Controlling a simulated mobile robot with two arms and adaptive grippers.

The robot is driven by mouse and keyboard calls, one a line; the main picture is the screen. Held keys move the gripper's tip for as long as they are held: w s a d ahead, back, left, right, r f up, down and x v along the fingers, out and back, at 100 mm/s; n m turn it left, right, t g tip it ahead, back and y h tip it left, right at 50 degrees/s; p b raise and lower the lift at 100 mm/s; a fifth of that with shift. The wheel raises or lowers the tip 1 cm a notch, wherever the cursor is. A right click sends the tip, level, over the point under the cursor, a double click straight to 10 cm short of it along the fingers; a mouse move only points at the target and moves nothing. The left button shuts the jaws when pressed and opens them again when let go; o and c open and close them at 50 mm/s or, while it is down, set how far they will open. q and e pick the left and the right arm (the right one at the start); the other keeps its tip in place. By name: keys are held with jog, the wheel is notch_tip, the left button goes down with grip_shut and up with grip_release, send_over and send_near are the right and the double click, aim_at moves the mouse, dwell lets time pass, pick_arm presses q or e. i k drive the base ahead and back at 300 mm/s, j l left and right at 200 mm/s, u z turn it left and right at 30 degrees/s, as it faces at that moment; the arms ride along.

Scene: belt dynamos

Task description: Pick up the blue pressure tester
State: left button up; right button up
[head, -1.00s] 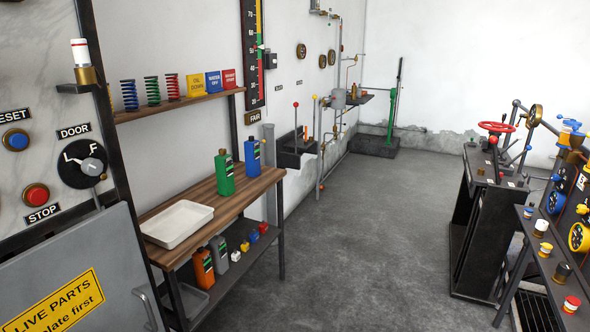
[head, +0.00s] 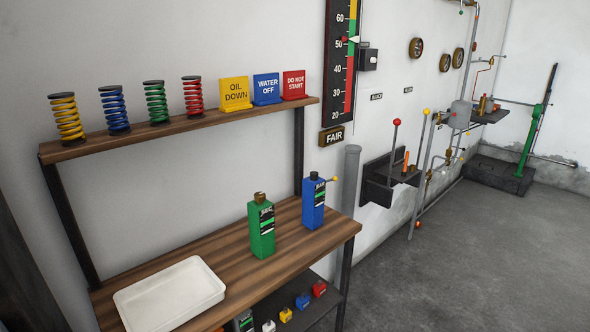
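No object here is clearly a pressure tester. On the lower shelf of the wooden bench, a small blue item (head: 303,301) sits between a red one (head: 319,289) and a yellow one (head: 286,314), with a white one (head: 268,326) nearer the bottom edge. They are too small to make out in detail. A blue bottle (head: 313,204) with a dark cap stands upright on the bench top, right of a green bottle (head: 262,232). Neither of my grippers is in view.
A white tray (head: 170,296) lies on the bench top (head: 232,255). A wall shelf (head: 180,127) above holds several coloured springs and three signs. A lever box (head: 388,182) and pipework line the wall to the right. The grey floor (head: 480,250) at right is clear.

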aim_at(313, 192)
jog(key=i+l+u, duration=0.2)
jog(key=l, duration=0.45)
jog(key=l+u, duration=0.15)
jog(key=l, duration=0.5)
jog(key=i+l+u, duration=0.2)
jog(key=l, duration=0.45)
jog(key=i+l+u, duration=0.5)
jog(key=l, duration=0.25)
jog(key=i+l+u, duration=0.25)
jog(key=i+l, duration=0.15)
jog(key=i+l+u, duration=0.25)
jog(key=l, duration=0.25)
jog(key=k, duration=0.05)
